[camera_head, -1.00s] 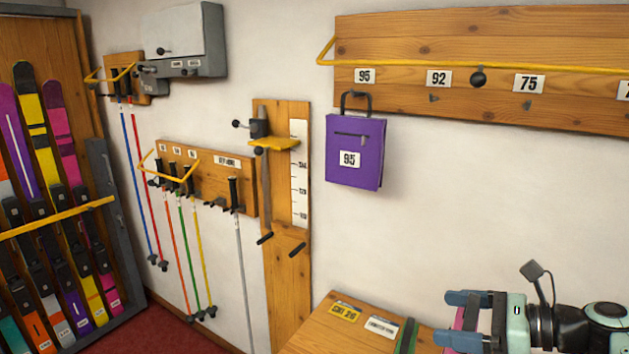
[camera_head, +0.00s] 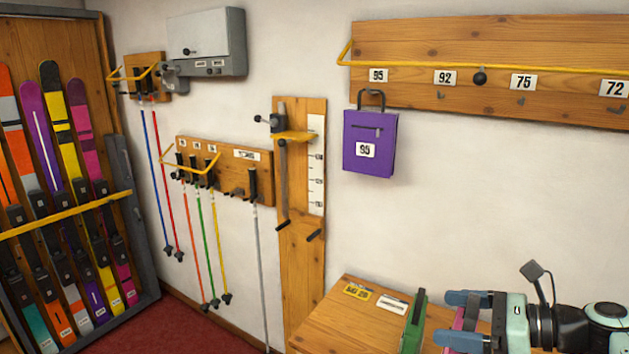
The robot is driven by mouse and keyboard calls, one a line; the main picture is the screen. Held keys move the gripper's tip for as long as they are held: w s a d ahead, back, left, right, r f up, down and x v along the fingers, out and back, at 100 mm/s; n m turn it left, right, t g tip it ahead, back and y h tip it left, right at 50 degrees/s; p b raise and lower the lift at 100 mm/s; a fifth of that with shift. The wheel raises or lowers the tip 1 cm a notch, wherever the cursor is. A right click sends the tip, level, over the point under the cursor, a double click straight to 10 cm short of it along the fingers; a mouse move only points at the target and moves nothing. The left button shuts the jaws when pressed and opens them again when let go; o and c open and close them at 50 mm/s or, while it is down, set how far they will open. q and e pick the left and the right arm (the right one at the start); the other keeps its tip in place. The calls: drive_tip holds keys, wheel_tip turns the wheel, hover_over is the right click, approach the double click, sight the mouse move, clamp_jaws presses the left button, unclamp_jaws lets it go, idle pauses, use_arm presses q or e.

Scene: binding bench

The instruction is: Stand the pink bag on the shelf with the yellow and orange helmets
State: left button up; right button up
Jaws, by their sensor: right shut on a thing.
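The pink bag (camera_head: 461,319) shows only as a narrow pink strip at the lower right of the head view. My right gripper (camera_head: 458,318), with blue fingers, is shut on it. The fingers and the bottom of the picture hide much of the bag. The gripper shows in front of the wooden bench. No helmets and no helmet shelf are in view. My left gripper is not in view.
A wooden bench (camera_head: 340,315) with labels and a green upright item (camera_head: 415,322) lies left of my gripper. A purple bag (camera_head: 370,145) hangs from a wall rail (camera_head: 480,55). Poles hang on the wall; a ski rack (camera_head: 128,215) stands left.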

drive_tip(key=shift+s+a+f, duration=0.1)
drive_tip(key=shift+a+f, duration=0.05)
drive_tip(key=shift+f, duration=0.1)
drive_tip(key=w+a+f, duration=0.1)
drive_tip(key=a+f, duration=0.2)
drive_tip(key=f, duration=1.4)
drive_tip(key=w+a+f, duration=0.1)
drive_tip(key=a+f, duration=0.2)
drive_tip(key=f, duration=1.5)
drive_tip(key=shift+w+a+m+t, duration=0.15)
drive_tip(key=shift+w+m+t, duration=0.15)
drive_tip(key=shift+s+f+h, duration=0.1)
drive_tip(key=shift+h, duration=0.2)
